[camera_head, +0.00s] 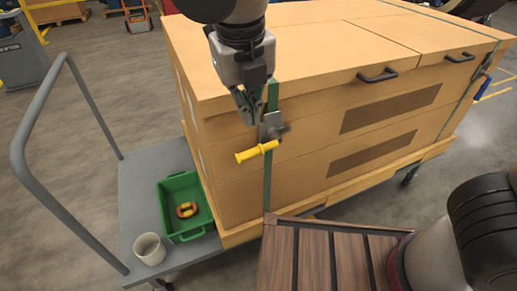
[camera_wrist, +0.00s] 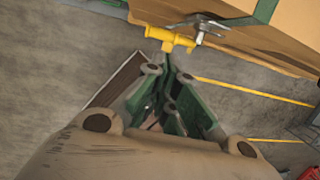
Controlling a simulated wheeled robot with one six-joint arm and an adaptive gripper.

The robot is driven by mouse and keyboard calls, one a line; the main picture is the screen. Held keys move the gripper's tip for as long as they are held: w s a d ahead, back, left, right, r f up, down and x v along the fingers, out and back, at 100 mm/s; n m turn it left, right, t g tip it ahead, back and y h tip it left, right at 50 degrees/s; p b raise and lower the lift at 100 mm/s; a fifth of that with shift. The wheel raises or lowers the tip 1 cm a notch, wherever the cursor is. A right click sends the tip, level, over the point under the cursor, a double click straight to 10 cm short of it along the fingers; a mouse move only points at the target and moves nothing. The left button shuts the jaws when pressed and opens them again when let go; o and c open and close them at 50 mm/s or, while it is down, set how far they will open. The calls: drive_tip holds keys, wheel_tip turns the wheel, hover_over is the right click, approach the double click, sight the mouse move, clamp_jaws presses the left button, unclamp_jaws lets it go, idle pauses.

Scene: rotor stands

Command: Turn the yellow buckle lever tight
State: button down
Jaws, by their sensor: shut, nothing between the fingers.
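The yellow buckle lever (camera_head: 257,152) sticks out to the left from a grey metal buckle (camera_head: 272,127) on a green strap (camera_head: 267,182). In the wrist view the yellow lever (camera_wrist: 170,38) lies just beyond the fingertips (camera_wrist: 167,62). I cannot tell whether the fingertips touch it. The buckle (camera_wrist: 200,27) shows beside it.
A grey cart (camera_head: 140,195) with a tubular handle (camera_head: 20,150) carries the crate, a green bin (camera_head: 168,213) and a white cup (camera_head: 149,249). A slatted wooden surface (camera_head: 315,262) stands in front. A second strap with a blue lever (camera_head: 482,88) is at the far right.

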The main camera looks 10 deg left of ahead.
sight(251, 150)
drive_tip(key=shift+f, duration=0.1)
idle(0.3)
drive_tip(key=x, duration=1.4)
